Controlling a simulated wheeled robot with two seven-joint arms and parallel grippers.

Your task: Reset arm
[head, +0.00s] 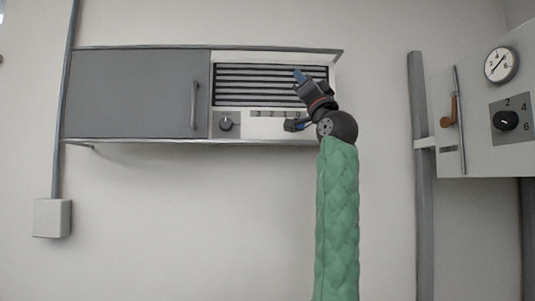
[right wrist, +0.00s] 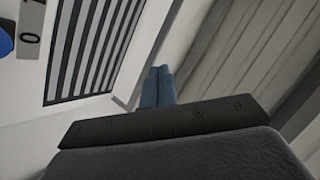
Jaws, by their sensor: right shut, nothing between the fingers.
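My right arm rises in its green quilted sleeve in the head view. Its gripper (head: 299,76) is in front of the right part of the slatted vent on the wall unit, with blue fingertips pointing up. In the right wrist view the blue fingers (right wrist: 157,87) are together with nothing between them. Whether the gripper touches the unit cannot be told. My left gripper does not show in either view.
The wall unit has a grey door (head: 135,95), a vent (head: 250,85) and a knob (head: 225,123). At right stand a grey post (head: 421,200) and a panel with a gauge (head: 501,65), a dial (head: 506,121) and an orange-brown lever (head: 449,112). The wall below the unit is clear.

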